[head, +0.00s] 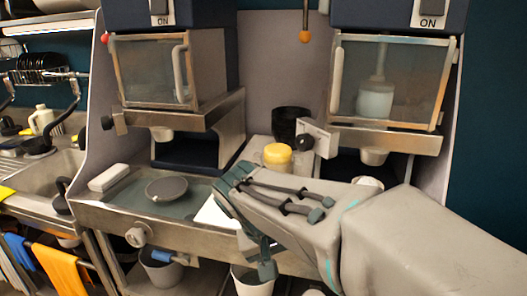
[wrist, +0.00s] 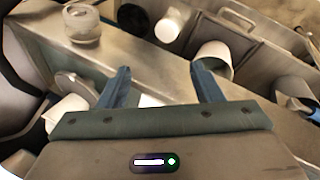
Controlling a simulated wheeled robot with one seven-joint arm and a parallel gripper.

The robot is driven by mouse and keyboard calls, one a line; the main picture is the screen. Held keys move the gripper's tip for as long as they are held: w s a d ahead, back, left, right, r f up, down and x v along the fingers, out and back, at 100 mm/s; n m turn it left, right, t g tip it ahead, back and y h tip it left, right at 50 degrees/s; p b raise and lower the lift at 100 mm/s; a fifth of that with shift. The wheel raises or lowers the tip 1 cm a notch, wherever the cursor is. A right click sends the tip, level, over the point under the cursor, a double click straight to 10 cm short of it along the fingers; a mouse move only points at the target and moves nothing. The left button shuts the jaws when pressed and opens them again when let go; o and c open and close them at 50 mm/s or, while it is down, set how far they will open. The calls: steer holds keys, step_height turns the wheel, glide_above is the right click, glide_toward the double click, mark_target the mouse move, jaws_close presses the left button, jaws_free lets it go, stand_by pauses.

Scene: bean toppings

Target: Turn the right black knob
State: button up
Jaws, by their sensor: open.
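The right black knob (head: 305,142) is on a light bracket at the left end of the right machine's metal ledge (head: 385,138). A second black knob (head: 107,122) is at the left end of the left machine's ledge. My gripper (head: 245,225) is below and left of the right knob, over the counter's front edge, and apart from the knob. In the wrist view its two blue-grey fingers (wrist: 162,85) are spread with nothing between them. I cannot make out the right black knob in the wrist view.
A yellow-lidded jar (head: 277,157) and a black cup (head: 292,123) stand close to the right knob. A grey round pan (head: 166,189) lies on the left counter. Cups (wrist: 213,58) show beyond my fingers. A sink (head: 50,172) is at far left.

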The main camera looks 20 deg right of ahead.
steer(key=w+r+m+h+b, duration=0.1)
steer(key=w+r+h, duration=0.1)
steer(key=w+r+m+h+b, duration=0.1)
steer(key=w+r+m+h, duration=0.1)
steer(key=w, duration=0.1)
steer(key=w+d+r+m+h+b, duration=0.1)
steer(key=w+r+h, duration=0.1)
steer(key=w, duration=0.1)
steer(key=shift+t+h+b, duration=0.3)
steer(key=shift+h, duration=0.1)
steer(key=w+a+r+m+h+b, duration=0.2)
steer(key=w+r+m+h, duration=0.1)
steer(key=r+m, duration=0.15)
steer(key=m+t+h, duration=0.1)
steer(key=m+h, duration=0.2)
steer(key=m, duration=0.1)
glide_toward(300, 145)
steer(key=d, duration=0.3)
steer(key=w+d, duration=0.1)
steer(key=d, duration=0.5)
steer(key=shift+w+d+f, duration=0.15)
steer(key=shift+w+d, duration=0.15)
steer(key=c, duration=0.9)
